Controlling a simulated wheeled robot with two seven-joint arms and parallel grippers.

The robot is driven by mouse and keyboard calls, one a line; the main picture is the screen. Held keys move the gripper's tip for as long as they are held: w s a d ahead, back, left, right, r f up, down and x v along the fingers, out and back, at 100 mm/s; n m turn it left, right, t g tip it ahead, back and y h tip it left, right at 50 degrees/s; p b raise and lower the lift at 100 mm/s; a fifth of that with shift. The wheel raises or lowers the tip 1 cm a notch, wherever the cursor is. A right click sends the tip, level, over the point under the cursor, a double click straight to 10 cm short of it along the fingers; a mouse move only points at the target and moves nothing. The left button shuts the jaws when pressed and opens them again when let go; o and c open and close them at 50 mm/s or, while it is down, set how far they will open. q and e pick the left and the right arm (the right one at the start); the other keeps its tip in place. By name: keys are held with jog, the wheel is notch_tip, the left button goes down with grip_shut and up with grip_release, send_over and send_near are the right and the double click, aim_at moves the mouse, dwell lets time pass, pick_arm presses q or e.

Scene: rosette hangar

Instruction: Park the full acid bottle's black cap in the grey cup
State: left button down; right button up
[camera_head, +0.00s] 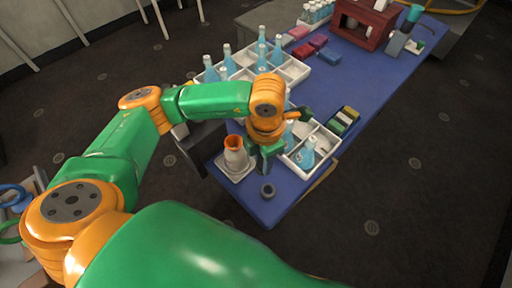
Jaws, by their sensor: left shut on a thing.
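My left gripper (266,163) hangs over the near end of the blue table, its fingers pointing down and shut on a small dark thing, which looks like the black cap; the fingers largely hide it. The small dark grey cup (268,190) stands on the blue cloth just below and in front of the fingers, apart from them. Bottles with blue liquid stand in the near white tray, one clearly at its front (306,153); another behind the gripper is partly hidden. I cannot tell which is the full acid bottle. My right gripper is not in view.
Farther back are a bottle crate (292,75) and a red stand (362,26).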

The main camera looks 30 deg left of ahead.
pick_arm(q)
jog(key=n, duration=0.2)
jog(key=d+n, duration=0.1)
jog(key=n, duration=0.1)
jog(key=n+p, duration=0.1)
jog(key=n, duration=0.2)
jog(key=shift+s+d+f, duration=0.15)
jog(key=shift+s+f, duration=0.05)
jog(key=shift+f, duration=0.1)
jog(key=shift+s+d+f+n+b, duration=0.15)
jog(key=shift+f+n+b, duration=0.25)
jog(key=shift+f+n, duration=0.9)
jog(key=shift+s+d+f+n+b, duration=0.1)
jog(key=shift+d+f+n+b, duration=0.4)
jog(key=shift+n, duration=1.4)
jog(key=shift+s+f+n+b, duration=0.1)
jog(key=shift+f+n+b, duration=0.15)
jog(key=shift+f+n, duration=1.1)
jog(key=shift+r+n, duration=0.25)
jog(key=shift+r, duration=0.1)
jog(key=shift+f, duration=0.2)
